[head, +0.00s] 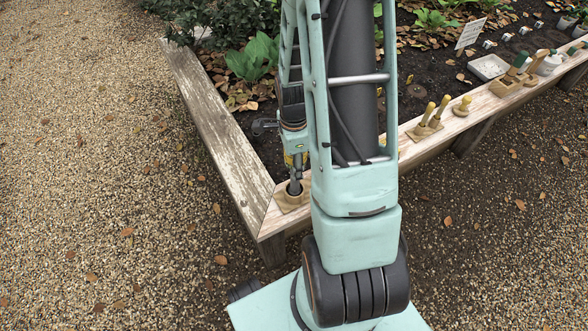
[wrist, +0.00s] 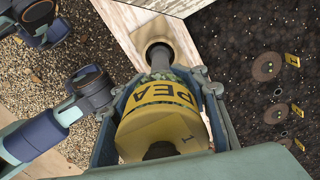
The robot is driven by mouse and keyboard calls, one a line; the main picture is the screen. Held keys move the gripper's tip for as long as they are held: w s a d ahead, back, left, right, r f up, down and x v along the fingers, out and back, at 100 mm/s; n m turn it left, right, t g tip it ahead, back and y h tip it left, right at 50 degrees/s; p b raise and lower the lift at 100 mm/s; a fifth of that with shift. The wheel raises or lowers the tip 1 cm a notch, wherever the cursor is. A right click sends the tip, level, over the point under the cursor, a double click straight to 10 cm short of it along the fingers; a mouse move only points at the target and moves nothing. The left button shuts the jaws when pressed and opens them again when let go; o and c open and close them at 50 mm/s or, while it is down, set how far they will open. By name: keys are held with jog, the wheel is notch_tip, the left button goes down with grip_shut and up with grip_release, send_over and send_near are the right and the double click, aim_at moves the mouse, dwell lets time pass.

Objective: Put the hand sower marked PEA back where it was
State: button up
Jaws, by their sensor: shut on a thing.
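The hand sower marked PEA (wrist: 168,97) has a yellow body with a PEA label and a grey stem. My gripper (wrist: 163,84) is shut around its body in the wrist view. In the head view my gripper (head: 294,158) is low over the near corner of the raised bed, largely behind my arm. A wooden holder (wrist: 149,27) with a dark round hole sits on the bed's corner; the holder (head: 284,202) also shows in the head view. The sower's stem points at the hole and its end meets it; how deep it sits I cannot tell.
The bed's plank rim (head: 215,125) runs round dark soil. Along the right rim stand yellow-handled tools (head: 428,114), a wooden caddy (head: 508,84) and a pale tray (head: 488,67). A white sign (head: 470,34) stands in the soil. Gravel lies left of the bed.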

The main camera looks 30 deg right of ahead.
jog(key=shift+f, duration=0.3)
jog(key=shift+f, duration=0.25)
jog(key=o, duration=1.3)
jog(key=r+p, duration=0.1)
jog(key=r, duration=0.2)
jog(key=r+p, duration=0.1)
jog(key=r, duration=0.3)
jog(key=a+r+p, duration=0.1)
jog(key=r, duration=0.3)
jog(key=shift+p, duration=0.3)
